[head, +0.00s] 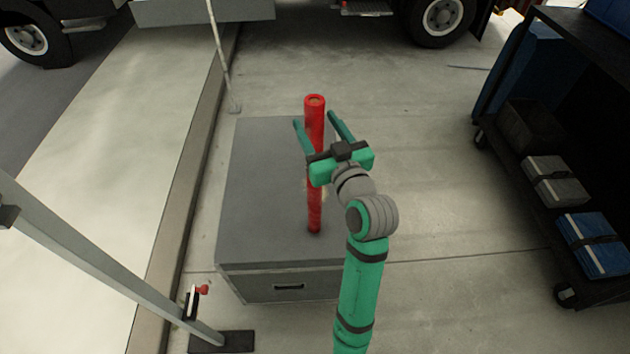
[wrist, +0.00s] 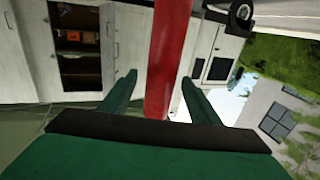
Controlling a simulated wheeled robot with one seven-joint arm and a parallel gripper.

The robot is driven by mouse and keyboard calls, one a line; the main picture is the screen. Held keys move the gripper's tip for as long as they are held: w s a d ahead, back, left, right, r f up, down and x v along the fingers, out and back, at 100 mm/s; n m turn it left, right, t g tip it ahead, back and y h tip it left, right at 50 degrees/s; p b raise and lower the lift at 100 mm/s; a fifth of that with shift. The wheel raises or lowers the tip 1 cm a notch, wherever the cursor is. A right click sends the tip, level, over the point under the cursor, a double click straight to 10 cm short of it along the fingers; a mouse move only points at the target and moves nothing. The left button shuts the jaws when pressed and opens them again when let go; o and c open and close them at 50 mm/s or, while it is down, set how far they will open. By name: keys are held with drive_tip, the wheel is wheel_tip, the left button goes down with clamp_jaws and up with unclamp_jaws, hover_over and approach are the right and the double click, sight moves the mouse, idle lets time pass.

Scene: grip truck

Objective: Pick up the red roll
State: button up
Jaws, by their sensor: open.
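The red roll (head: 315,205) is a tall thin cylinder standing upright on a grey box (head: 262,200). My green gripper (head: 322,118) is at its upper part, with one finger on each side of the roll. In the wrist view the roll (wrist: 168,60) runs down between the two open fingertips (wrist: 158,82). Gaps show between the roll and both fingers there. Part of the roll's middle is hidden behind my gripper in the head view.
A dark shelf cart (head: 560,150) with cases on it stands at the right. A grey slanted post (head: 110,260) is at the lower left. Truck wheels (head: 440,20) show at the top. The floor between box and cart is clear.

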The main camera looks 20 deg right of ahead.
drive_tip(key=w, duration=0.5)
drive_tip(key=shift+w+a+f, duration=0.15)
drive_tip(key=shift+w, duration=0.15)
drive_tip(key=c, duration=0.7)
drive_tip(key=shift+a, duration=0.1)
clamp_jaws()
drive_tip(key=shift+s, duration=0.1)
